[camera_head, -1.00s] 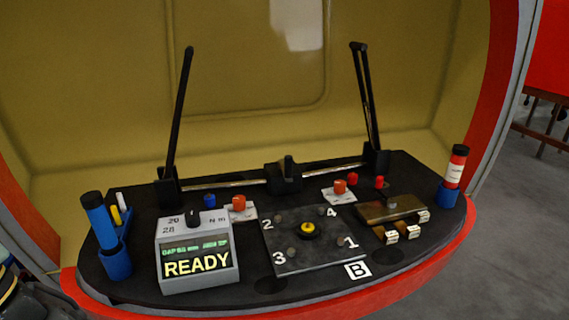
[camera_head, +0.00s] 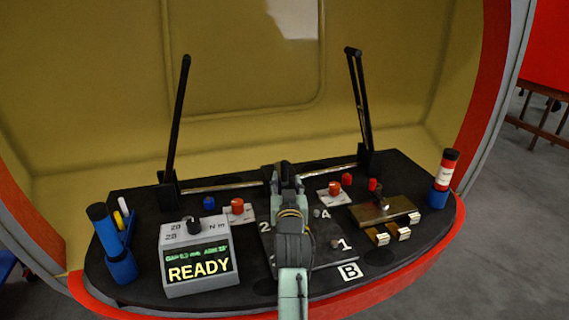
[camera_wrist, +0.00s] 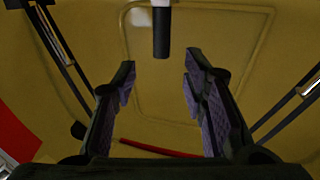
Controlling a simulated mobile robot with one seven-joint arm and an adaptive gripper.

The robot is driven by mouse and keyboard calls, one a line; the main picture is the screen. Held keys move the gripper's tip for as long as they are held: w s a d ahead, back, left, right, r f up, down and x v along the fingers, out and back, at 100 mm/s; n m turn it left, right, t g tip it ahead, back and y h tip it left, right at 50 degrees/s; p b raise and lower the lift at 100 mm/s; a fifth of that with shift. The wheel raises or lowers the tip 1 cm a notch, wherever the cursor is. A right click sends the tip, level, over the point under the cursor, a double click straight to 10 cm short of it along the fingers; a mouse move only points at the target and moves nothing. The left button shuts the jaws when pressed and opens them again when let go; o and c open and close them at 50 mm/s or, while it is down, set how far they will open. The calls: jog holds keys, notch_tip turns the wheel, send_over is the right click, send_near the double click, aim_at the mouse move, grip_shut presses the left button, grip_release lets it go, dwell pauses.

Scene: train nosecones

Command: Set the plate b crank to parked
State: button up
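The dark square plate (camera_head: 322,252) lies in the middle of the black console beside a white B label (camera_head: 349,271). Its numerals 1, 2 and 4 show; its yellow hub and the numeral 3 are hidden behind my arm. My gripper (camera_head: 287,178) reaches over the plate to the black block on the rear rod, mostly covering that block. In the wrist view my gripper (camera_wrist: 161,78) is open and empty. A black post with a pale collar (camera_wrist: 162,32) shows at the top, in line with the gap. I cannot tell for sure that this post is the crank.
A box reading READY (camera_head: 200,260) stands left of my arm. Two tall black wiper arms (camera_head: 178,120) (camera_head: 360,100) rise at the back. Brass blocks (camera_head: 384,210) and a red-white tube (camera_head: 446,168) are at right, blue tubes (camera_head: 105,230) at left.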

aim_at(285, 167)
jog(key=w, duration=0.4)
jog(key=w+p, duration=0.1)
jog(key=w, duration=0.4)
jog(key=shift+w+a+p, duration=0.2)
jog(key=shift+w+p, duration=0.1)
grip_shut()
dwell(0.4)
